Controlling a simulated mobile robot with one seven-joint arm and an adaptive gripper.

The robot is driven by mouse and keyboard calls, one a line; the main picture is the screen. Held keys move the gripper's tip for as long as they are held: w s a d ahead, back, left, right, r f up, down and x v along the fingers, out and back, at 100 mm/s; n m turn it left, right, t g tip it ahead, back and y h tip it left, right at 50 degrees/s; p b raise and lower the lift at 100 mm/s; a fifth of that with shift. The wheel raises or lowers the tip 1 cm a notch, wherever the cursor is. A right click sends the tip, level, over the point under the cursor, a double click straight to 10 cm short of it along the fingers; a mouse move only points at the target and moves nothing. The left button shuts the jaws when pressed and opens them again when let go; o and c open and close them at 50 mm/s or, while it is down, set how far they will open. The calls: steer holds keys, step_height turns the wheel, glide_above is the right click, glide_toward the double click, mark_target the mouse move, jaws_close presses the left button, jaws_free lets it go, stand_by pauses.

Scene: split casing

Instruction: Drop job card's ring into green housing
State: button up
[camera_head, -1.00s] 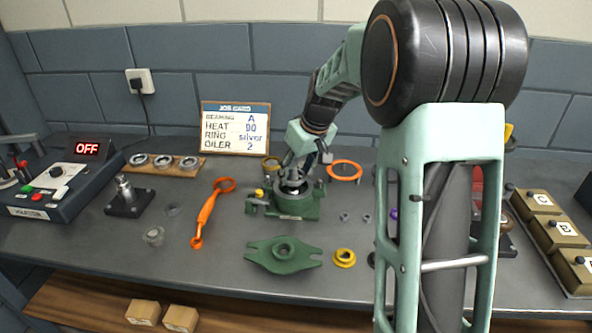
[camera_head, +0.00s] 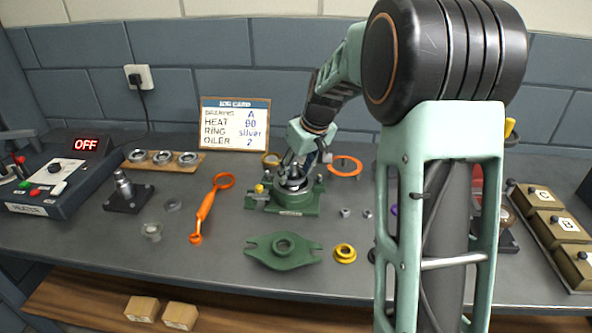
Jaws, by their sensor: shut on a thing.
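The green housing (camera_head: 290,207) stands on the bench at the middle, below my arm. My gripper (camera_head: 293,182) points down at the housing's round opening, with its fingertips at or just above the rim. It is shut on a small part, mostly hidden by the fingers; a silvery edge shows there, consistent with the silver ring. I cannot tell whether that part touches the housing. The job card (camera_head: 235,124) stands at the back and reads bearing A, heat 90, ring silver, oiler 2.
A green cover (camera_head: 283,262) and yellow flanged part (camera_head: 345,254) lie in front. An orange tool (camera_head: 207,210) lies left, an orange ring (camera_head: 346,166) behind right. The heater (camera_head: 60,180) reads OFF. A board (camera_head: 160,162) holds several round parts. Boxes (camera_head: 556,228) stand right.

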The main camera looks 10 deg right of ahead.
steer(key=o, duration=1.3)
steer(key=shift+f, duration=0.1)
step_height(320, 180, up, 13)
steer(key=p, duration=0.9)
